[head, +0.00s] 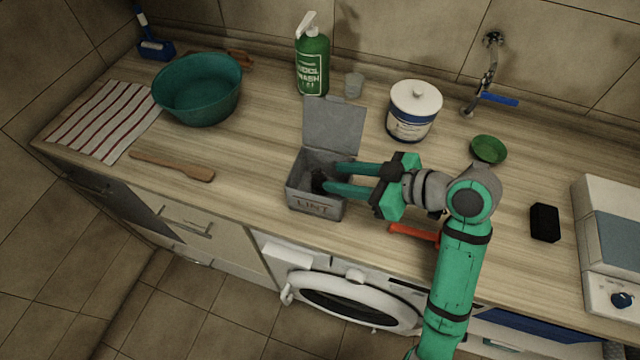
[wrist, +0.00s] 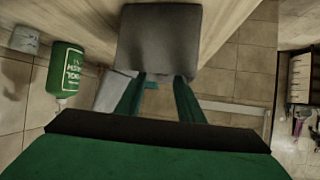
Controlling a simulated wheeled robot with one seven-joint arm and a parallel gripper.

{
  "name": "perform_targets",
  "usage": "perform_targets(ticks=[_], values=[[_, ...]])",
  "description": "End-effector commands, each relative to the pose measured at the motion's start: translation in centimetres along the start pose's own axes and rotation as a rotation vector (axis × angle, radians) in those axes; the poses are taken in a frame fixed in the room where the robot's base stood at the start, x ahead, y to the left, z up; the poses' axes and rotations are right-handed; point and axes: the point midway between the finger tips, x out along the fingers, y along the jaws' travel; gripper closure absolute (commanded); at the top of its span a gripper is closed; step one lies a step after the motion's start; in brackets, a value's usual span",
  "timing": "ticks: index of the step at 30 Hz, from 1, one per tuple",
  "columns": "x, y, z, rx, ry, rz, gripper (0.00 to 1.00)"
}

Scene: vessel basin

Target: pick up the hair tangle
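A small dark clump, which looks like the hair tangle (head: 319,183), sits inside the grey lint box (head: 314,206) marked "LINT". The box stands near the counter's front edge with its lid (head: 334,122) raised. My gripper (head: 333,178) reaches into the box from the right, its two green fingers apart, with the tips close to the dark clump. I cannot tell whether they touch it. In the wrist view the fingers (wrist: 160,80) are spread below the grey lid (wrist: 160,38), and the tangle does not show there.
A wooden spatula (head: 173,166) and teal basin (head: 197,92) are to the left. A red object (head: 414,233) lies under my arm.

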Motion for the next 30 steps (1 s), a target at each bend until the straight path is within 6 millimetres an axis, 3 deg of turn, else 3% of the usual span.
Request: perform_targets(ticks=[8,18,26,27,30], values=[[2.0,0.0,0.0,0.001,0.0,0.0,0.66],[6.2,0.1,0.1,0.002,0.001,0.003,0.66],[6.5,0.1,0.1,0.002,0.0,0.004,0.66],[6.5,0.1,0.1,0.002,0.0,0.005,0.68],[6.4,0.2,0.1,0.003,0.0,0.006,0.92]])
